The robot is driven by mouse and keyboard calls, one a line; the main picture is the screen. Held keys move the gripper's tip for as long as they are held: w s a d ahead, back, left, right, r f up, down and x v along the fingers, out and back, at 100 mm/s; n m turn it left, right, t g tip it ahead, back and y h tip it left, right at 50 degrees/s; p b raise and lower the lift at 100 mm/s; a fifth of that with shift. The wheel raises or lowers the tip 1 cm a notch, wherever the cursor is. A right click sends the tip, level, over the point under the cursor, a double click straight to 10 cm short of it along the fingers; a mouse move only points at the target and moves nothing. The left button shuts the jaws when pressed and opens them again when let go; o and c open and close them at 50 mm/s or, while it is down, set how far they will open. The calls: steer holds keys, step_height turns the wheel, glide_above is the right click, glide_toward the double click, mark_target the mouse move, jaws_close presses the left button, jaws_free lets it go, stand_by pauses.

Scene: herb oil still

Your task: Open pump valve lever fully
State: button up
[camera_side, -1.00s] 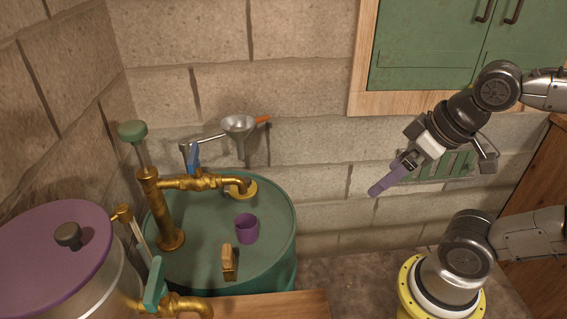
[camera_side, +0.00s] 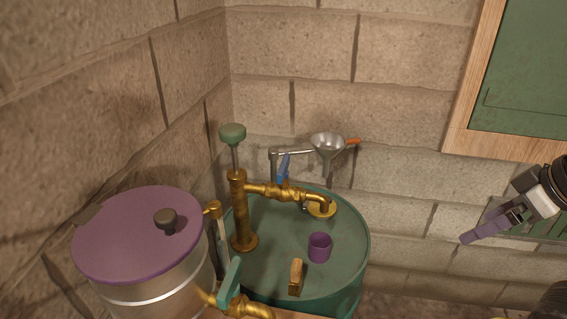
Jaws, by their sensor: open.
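The brass hand pump (camera_side: 239,212) with a green knob stands on the green drum (camera_side: 352,212). Its brass spout pipe (camera_side: 262,190) runs right from the pump body. A blue lever (camera_side: 283,168) sits on that pipe and points up, tilted a little. A second, teal lever (camera_side: 230,283) is on the brass tap at the front, beside the steel pot. My gripper (camera_side: 472,237) has purple fingers and is at the right, well apart from both levers and holding nothing that I can see. The gap between its fingers is hard to make out from this side.
A purple cup (camera_side: 319,248) and a small wood-handled brush-like item (camera_side: 296,277) stand on the drum top. A metal funnel (camera_side: 327,145) hangs in a holder with an orange end behind the pipe. A pot with a purple lid (camera_side: 138,232) is at left. Open air lies between gripper and drum.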

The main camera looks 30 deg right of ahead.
steer(key=shift+c, duration=1.2)
steer(key=shift+s+f+m, duration=0.15)
steer(key=shift+s+m, duration=0.1)
steer(key=shift+m, duration=0.25)
steer(key=shift+c, duration=1.1)
steer(key=r, duration=0.1)
steer(key=r+m, duration=0.1)
steer(key=w+d+r+m, duration=0.1)
steer(key=r, duration=0.1)
steer(key=shift+c, duration=0.9)
steer(key=w+r+m+h, duration=0.1)
steer(key=w+r+m, duration=0.2)
steer(key=w+r, duration=0.35)
steer(key=w+a+r+m+g+h, duration=0.1)
steer(key=w+a+r+m, duration=0.15)
steer(key=w+r, duration=0.7)
steer(key=g+h, duration=0.1)
glide_above(284, 163)
steer(key=s+a, duration=0.4)
step_height(284, 163, down, 11)
steer(key=shift+m, duration=0.25)
steer(key=x, duration=1.3)
steer(key=shift+s+d+f, duration=0.15)
steer(key=shift+s+f, duration=0.05)
